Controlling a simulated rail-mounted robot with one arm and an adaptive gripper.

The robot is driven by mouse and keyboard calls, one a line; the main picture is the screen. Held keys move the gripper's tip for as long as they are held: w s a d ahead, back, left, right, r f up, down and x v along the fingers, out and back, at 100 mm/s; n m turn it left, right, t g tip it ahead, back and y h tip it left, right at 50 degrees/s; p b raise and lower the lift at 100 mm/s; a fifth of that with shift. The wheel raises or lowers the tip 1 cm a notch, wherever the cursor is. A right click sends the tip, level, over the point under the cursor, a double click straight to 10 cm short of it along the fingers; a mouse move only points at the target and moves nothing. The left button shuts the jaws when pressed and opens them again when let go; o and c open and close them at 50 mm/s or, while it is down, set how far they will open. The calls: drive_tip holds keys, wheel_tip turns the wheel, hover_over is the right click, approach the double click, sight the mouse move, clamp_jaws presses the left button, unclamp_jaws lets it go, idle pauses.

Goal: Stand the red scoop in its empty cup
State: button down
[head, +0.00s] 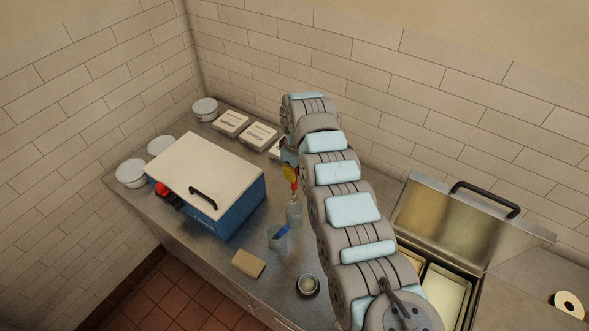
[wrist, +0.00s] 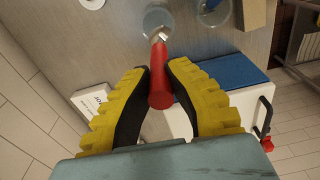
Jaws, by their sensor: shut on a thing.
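My gripper (head: 290,172) is over the counter, its yellow fingers shut on the red handle of the scoop (head: 294,186). In the wrist view the red scoop (wrist: 160,88) sits between the two yellow fingers (wrist: 157,92), its narrow metal end pointing away from me. A clear cup (head: 293,214) stands directly below the scoop in the head view. It also shows in the wrist view (wrist: 157,19), where the scoop's end overlaps its rim. I cannot tell whether the end is inside the cup or above it.
A second cup (head: 279,242) with a blue scoop (head: 281,231) stands close in front. A blue box with a white lid (head: 205,170) is on the left. A tan block (head: 248,263) and a small round cup (head: 307,284) are near the front edge. An open-lidded steel unit (head: 470,225) is at right.

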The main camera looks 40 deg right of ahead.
sight(295, 191)
drive_tip(key=shift+f+b, duration=2.8)
drive_tip(key=shift+f, duration=2.8)
drive_tip(key=c, duration=1.1)
unclamp_jaws()
drive_tip(key=r, duration=1.2)
drive_tip(key=shift+s+d, duration=0.2)
drive_tip(key=shift+s, duration=0.05)
